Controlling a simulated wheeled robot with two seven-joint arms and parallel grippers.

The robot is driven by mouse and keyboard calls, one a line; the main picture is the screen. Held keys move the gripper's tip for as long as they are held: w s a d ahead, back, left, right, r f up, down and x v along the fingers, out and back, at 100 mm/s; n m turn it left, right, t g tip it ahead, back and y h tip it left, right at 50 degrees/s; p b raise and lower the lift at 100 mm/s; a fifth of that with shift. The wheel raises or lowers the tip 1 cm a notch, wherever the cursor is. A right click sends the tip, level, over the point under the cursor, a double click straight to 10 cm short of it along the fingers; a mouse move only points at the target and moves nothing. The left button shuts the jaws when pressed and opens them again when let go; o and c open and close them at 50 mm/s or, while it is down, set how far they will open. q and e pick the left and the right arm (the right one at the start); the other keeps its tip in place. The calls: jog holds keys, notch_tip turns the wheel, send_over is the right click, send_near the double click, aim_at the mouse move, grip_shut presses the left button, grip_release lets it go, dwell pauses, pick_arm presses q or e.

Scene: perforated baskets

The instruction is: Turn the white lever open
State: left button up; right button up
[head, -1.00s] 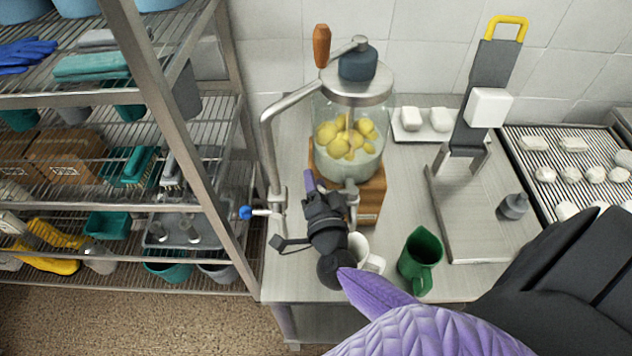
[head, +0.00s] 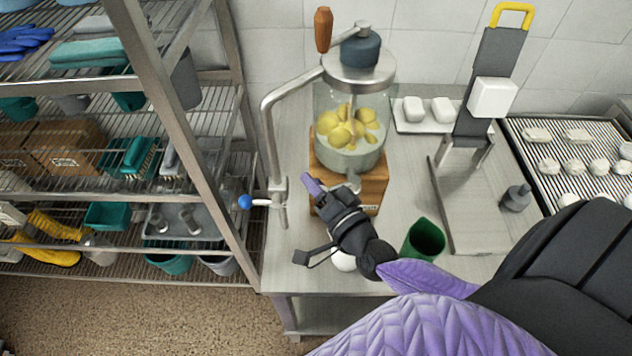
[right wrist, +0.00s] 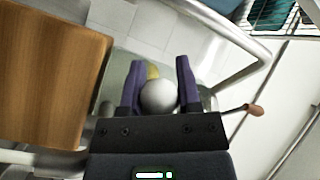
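The glass drink dispenser (head: 350,120) with yellow fruit stands on a wooden block (head: 372,185). My right gripper (head: 318,188) is in front of the block and points toward the dispenser's lower front. In the right wrist view its two purple fingers (right wrist: 158,85) are apart, and a pale round knob (right wrist: 158,96), seemingly the white lever's end, shows between them. I cannot tell whether they touch it. A separate blue-knobbed lever (head: 246,202) is on the pipe to the left. My left gripper is out of view.
A bent metal pipe (head: 268,130) rises left of the dispenser. A green jug (head: 424,238) stands to the right of my wrist, and the mug below is mostly hidden. A metal slicer-like stand (head: 480,220) is further right. A wire shelf (head: 195,195) borders the left.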

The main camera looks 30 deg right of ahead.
jog(key=o, duration=0.4)
jog(key=shift+o, duration=0.2)
jog(key=s, duration=1)
jog(key=shift+d, duration=0.25)
